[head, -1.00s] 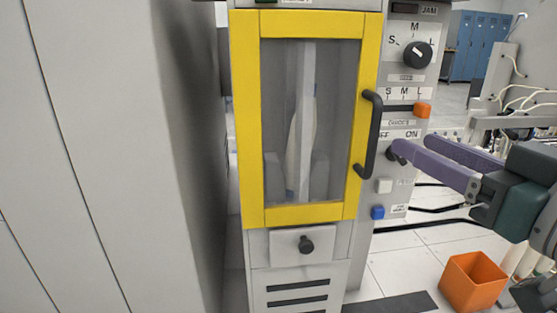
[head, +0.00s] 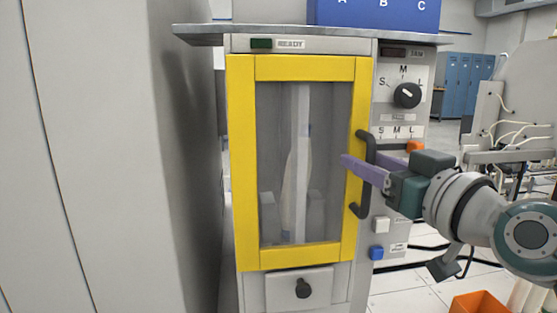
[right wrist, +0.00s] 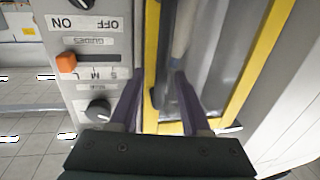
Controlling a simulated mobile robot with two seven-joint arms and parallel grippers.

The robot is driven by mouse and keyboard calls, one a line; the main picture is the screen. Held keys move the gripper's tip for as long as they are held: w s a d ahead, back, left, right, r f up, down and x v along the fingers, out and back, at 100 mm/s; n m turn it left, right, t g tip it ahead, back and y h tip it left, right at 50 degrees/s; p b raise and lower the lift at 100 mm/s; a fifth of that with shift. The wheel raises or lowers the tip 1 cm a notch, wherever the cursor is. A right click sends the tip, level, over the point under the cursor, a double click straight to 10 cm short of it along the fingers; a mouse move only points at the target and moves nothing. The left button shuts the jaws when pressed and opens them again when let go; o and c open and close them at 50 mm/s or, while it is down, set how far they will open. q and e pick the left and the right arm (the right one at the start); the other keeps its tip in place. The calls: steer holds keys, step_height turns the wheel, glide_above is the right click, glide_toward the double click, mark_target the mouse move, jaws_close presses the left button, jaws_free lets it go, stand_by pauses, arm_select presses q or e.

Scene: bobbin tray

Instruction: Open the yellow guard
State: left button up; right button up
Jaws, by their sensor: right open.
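The yellow guard (head: 242,165) is a yellow-framed door with a clear window on the front of the grey machine. It looks closed. Its black vertical handle (head: 360,209) is on the right side of the frame. My right gripper (head: 362,154), with purple fingers, is at the handle's upper half, one finger on each side of the bar. The fingers are open and not closed on it. In the right wrist view the open fingers (right wrist: 158,78) reach toward the yellow frame (right wrist: 151,50), and the dark handle (right wrist: 158,96) shows between them. My left gripper is out of view.
Right of the guard, the panel has a black knob (head: 407,95), an orange slider (head: 414,147), a white button (head: 381,224) and a blue button (head: 376,253). A drawer (head: 322,287) is below. A grey cabinet (head: 100,150) stands left. An orange bin (head: 480,304) is on the floor.

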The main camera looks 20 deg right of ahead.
steer(key=shift+c, duration=0.3)
jaws_close()
stand_by(1.1)
